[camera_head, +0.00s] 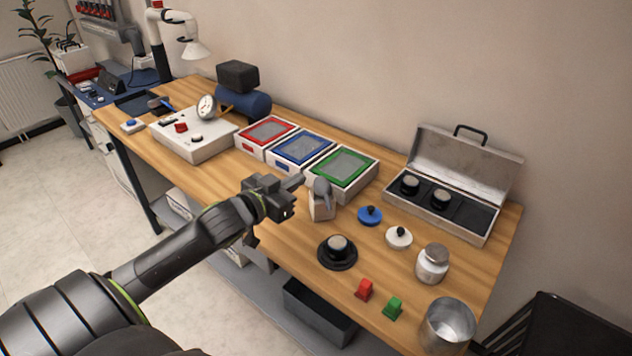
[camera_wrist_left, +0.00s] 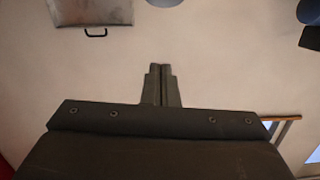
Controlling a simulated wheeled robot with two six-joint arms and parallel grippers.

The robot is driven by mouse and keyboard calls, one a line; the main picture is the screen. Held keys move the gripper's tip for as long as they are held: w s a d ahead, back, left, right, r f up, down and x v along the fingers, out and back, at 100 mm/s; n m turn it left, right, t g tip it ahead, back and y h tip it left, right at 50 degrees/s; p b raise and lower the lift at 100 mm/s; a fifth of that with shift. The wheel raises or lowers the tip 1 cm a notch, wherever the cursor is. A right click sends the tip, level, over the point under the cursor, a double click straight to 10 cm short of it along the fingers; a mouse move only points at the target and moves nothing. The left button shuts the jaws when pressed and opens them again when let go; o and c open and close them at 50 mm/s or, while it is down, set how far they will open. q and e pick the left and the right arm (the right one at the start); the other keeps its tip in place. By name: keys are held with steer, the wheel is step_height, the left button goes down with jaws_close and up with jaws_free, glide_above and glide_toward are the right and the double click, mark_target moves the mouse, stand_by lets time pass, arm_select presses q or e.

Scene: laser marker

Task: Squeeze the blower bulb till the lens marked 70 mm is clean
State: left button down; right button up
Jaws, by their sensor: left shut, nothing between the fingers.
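A grey blower bulb (camera_head: 322,188) stands in a small pale holder (camera_head: 322,208) near the middle of the bench. A lens (camera_head: 338,243) sits on a round black stand (camera_head: 337,260) in front of it. Two more lenses, a left one (camera_head: 409,182) and a right one (camera_head: 440,196), sit in an open case (camera_head: 448,226). No 70 mm mark is readable. My left gripper (camera_head: 297,181) is just left of the bulb in the picture; I cannot tell if they touch. Its fingers are shut together and empty in the left wrist view (camera_wrist_left: 161,85). My right gripper is out of view.
Red (camera_head: 247,145), blue (camera_head: 278,161) and green (camera_head: 315,181) framed trays stand behind the gripper.

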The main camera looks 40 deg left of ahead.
arm_select(q)
glide_above(320, 184)
steer(key=s, duration=0.2)
steer(key=f, duration=0.3)
steer(key=shift+w+f, duration=0.2)
steer(key=shift+f, duration=0.85)
steer(key=shift+f, duration=0.1)
steer(key=shift+f+b, duration=0.3)
steer(key=shift+f, duration=0.6)
steer(key=shift+r, duration=0.1)
